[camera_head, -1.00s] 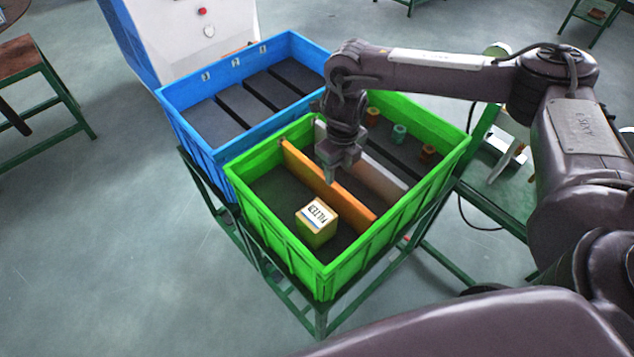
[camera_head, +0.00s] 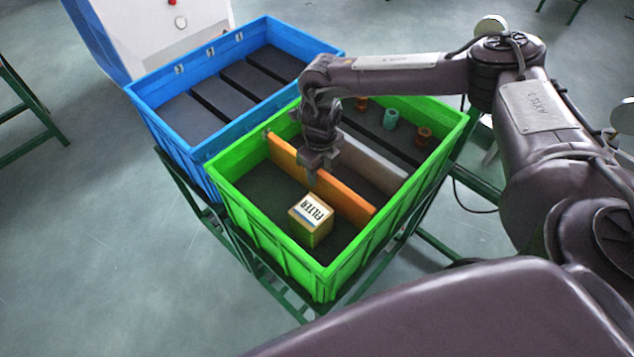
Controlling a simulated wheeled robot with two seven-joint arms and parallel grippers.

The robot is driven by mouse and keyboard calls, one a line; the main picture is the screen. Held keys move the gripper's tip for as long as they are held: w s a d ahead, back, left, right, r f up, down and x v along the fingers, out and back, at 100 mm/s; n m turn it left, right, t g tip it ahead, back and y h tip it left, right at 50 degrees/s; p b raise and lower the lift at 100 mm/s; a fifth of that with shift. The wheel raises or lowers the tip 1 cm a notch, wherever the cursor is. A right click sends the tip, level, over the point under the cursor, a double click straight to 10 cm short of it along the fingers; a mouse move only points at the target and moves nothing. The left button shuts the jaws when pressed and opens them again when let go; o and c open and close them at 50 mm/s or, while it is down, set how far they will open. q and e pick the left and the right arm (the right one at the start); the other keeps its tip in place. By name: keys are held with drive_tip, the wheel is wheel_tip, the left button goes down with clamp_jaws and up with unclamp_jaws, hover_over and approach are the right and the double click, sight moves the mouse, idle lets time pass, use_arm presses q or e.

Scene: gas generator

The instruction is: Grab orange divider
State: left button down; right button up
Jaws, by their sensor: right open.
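The orange divider (camera_head: 347,199) stands upright across the green crate (camera_head: 345,284), running from its back left wall toward the front right. My right gripper (camera_head: 313,180) is open and points down at the middle of the divider. Its fingers overlap the divider's top edge in the picture. I cannot tell whether they touch it or straddle it. My left gripper is not in view.
A filter box (camera_head: 311,219) sits in the crate's front compartment. A grey divider (camera_head: 372,165) stands behind the orange one. A blue crate (camera_head: 183,147) with dark slots adjoins at left.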

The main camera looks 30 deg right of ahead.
drive_tip(key=shift+w+a+f+p, duration=0.15)
drive_tip(key=shift+f+p, duration=0.1)
drive_tip(key=shift+f, duration=0.7)
drive_tip(key=shift+w+a+f+p, duration=0.1)
drive_tip(key=shift+f+p, duration=0.15)
drive_tip(key=shift+f, duration=0.7)
clamp_jaws()
